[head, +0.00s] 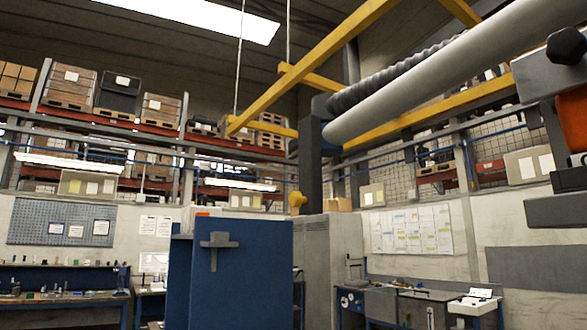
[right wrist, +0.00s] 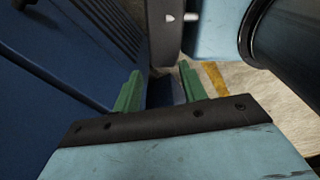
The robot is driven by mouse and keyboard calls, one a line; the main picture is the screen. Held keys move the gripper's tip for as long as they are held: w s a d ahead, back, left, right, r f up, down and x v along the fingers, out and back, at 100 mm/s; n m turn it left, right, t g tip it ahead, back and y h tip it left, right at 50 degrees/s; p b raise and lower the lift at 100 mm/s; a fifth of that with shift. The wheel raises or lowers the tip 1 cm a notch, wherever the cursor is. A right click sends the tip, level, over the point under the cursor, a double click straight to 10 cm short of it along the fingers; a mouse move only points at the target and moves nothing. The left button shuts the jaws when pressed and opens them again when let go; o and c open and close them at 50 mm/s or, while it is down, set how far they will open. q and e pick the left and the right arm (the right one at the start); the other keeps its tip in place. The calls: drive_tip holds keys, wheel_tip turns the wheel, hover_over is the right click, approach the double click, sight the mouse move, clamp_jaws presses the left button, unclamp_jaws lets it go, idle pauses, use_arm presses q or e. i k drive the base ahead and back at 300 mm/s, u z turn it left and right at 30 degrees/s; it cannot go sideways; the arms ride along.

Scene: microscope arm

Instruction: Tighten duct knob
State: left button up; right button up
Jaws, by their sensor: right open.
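A thick grey duct tube (head: 430,75) runs from upper right down to a dark post (head: 311,155) in the head view. A black lobed knob (head: 567,45) sits on a grey bracket at the duct's right end, cut by the picture edge. A smaller yellow knob (head: 297,200) is on the lower post. I cannot tell for sure which one is the duct knob. In the right wrist view my right gripper (right wrist: 158,84) has green fingers spread apart, with nothing seen between them. Its place relative to either knob is unclear. My left gripper is not in view.
A blue cabinet (head: 240,275) stands low in the middle. Yellow beams (head: 325,60) cross overhead. Workbenches (head: 60,300) line the back. In the right wrist view, a blue panelled surface (right wrist: 50,70) is at left and a dark cylinder (right wrist: 280,40) at upper right.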

sight(296, 199)
drive_tip(key=z, duration=0.6)
drive_tip(key=k, duration=0.25)
drive_tip(key=u, duration=2.05)
drive_tip(key=i, duration=1.3)
drive_tip(key=z, duration=0.8)
drive_tip(key=i, duration=0.8)
drive_tip(key=z, duration=0.8)
